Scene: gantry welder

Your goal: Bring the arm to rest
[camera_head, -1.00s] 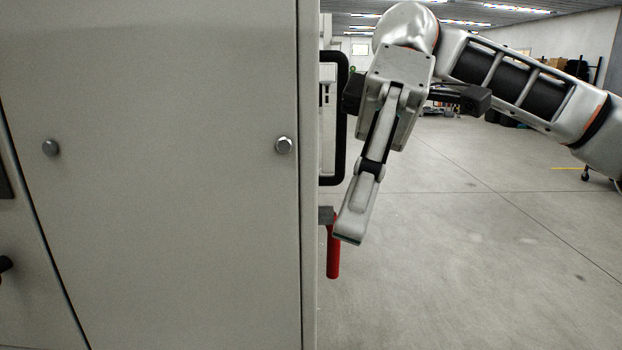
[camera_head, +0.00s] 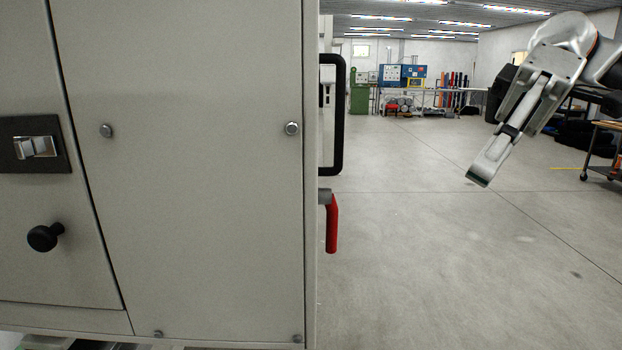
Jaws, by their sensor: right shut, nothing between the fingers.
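My right gripper (camera_head: 480,178) hangs at the upper right, pointing down and to the left. It is shut and empty, in open air well to the right of the cabinet. My left gripper is not in view. The large grey cabinet (camera_head: 200,220) fills the left half. On its right side are a black bar handle (camera_head: 339,125) and a red lever handle (camera_head: 332,226) pointing down. Nothing touches either handle.
The cabinet front has a black knob (camera_head: 44,237) and a latch plate (camera_head: 36,146). Clear concrete floor (camera_head: 430,270) lies right of it. A cart (camera_head: 602,150) stands at the right edge.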

